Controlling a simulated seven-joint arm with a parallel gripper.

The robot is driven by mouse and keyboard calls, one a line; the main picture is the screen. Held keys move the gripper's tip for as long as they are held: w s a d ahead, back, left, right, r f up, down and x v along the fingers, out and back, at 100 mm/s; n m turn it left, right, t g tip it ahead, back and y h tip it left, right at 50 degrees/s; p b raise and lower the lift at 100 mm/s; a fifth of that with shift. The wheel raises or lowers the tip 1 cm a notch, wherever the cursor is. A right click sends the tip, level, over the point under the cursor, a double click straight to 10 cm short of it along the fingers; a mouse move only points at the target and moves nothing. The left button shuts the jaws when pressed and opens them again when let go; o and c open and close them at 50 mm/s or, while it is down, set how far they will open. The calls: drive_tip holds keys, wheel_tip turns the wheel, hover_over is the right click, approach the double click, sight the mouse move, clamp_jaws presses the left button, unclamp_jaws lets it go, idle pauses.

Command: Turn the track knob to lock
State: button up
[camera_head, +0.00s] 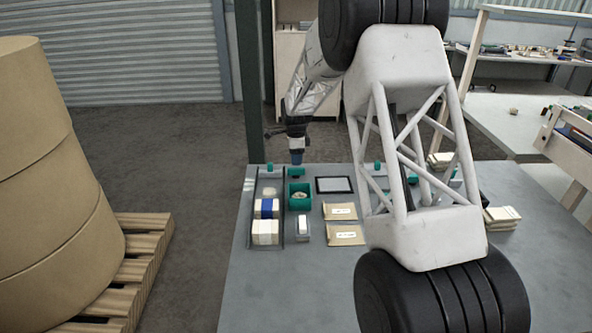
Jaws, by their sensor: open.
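My gripper (296,155) hangs pointing down at the far edge of the grey table (240,300). It is small here, and I cannot see a gap between its fingers; nothing shows held in it. Several small green parts line the table's far side. One green part (296,172) lies just below my gripper in the picture, and a small green knob-like part (269,167) stands left of it, at the far end of a railed track (250,215). Another green knob-like part (378,166) is to the right. I cannot tell which is the track knob or whether my gripper touches one.
White and blue packs (265,230) sit in the track. A green bin (290,205), a dark-framed panel (334,185) and kraft envelopes (345,235) lie beside it. My arm hides the table's middle right. Large brown rolls (50,170) stand on a pallet (150,235) at left.

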sight(296, 169)
drive_tip(key=shift+f, duration=2.85)
drive_tip(key=shift+c, duration=0.4)
clamp_jaws()
